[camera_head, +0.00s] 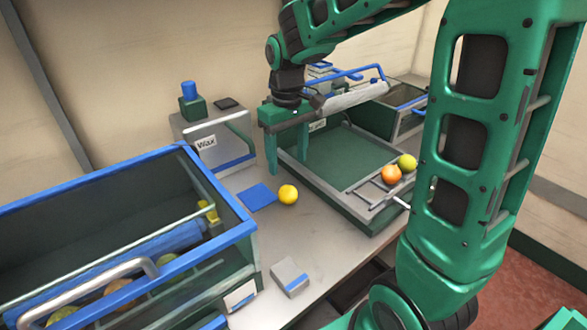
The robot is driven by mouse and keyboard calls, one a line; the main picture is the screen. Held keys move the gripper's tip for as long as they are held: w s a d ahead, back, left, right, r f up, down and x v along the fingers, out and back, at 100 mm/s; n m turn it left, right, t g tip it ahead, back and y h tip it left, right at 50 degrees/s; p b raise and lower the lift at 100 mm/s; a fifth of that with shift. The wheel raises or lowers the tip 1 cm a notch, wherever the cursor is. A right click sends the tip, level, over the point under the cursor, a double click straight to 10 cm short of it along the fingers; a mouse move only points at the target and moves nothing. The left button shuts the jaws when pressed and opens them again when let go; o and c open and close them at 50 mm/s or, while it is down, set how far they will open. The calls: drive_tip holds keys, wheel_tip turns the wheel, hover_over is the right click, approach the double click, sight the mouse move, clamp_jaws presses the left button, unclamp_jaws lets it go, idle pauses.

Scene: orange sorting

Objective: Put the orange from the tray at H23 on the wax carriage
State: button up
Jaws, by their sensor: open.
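My gripper (287,163) is open and empty, its fingers pointing down in front of the back wall, above the left edge of a green tray (345,158). An orange fruit (391,174) and a yellow-green fruit (407,162) sit side by side at the tray's right front, by a grey rail. A yellow-orange fruit (288,194) lies on the counter beside a flat blue square (257,197). A grey machine labelled Wax (210,140) stands behind that square. I cannot tell which part is the carriage. I cannot read an H23 label.
A blue-rimmed glass-sided case (140,245) with several fruits inside fills the left front. A small grey block (290,278) lies on the counter (262,250). Another lidded bin (400,100) stands at the back right. My arm hides part of the right side.

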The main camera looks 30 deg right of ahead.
drive_tip(key=s+d+r+m, duration=0.2)
drive_tip(key=s+d+m, duration=0.2)
drive_tip(key=s+d, duration=0.4)
drive_tip(key=s, duration=0.3)
drive_tip(key=shift+s+d, duration=0.25)
drive_tip(key=shift+d, duration=0.15)
drive_tip(key=shift+o, duration=0.4)
drive_tip(key=s+d+f+m, duration=0.1)
drive_tip(key=s+d+m, duration=0.1)
drive_tip(key=s, duration=0.5)
drive_tip(key=s+d+f+m, duration=0.1)
drive_tip(key=s+d+m, duration=0.1)
drive_tip(key=s, duration=0.5)
drive_tip(key=shift+s+m, duration=0.2)
drive_tip(key=shift+m, duration=0.1)
drive_tip(key=n, duration=2.2)
hover_over(287, 187)
wheel_tip(287, 187, down, 11)
drive_tip(key=shift+s+r, duration=0.1)
drive_tip(key=shift+r, duration=0.05)
drive_tip(key=c, duration=1.3)
drive_tip(key=shift+o, duration=0.2)
drive_tip(key=shift+r, duration=0.1)
